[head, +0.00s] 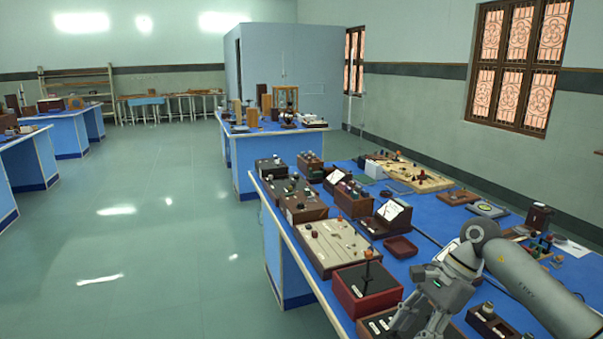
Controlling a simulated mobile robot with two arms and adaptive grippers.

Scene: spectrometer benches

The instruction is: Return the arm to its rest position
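My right arm (530,285) comes in from the lower right and reaches over the near end of the blue-topped bench (425,238). My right gripper (420,325) points down and to the left at the bottom edge of the view. Its two fingers look apart, with no object seen between them. It is over or just in front of a dark wooden box (375,328) with small fittings; whether it touches the box is hidden. My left gripper is not in view.
Close to the gripper are a red-sided box with a black top (368,290), a pale board with terminals (333,243) and a small black block (490,325). Several instruments crowd the bench behind. A red tray (401,247) stands mid-bench. The floor (165,240) to the left is clear.

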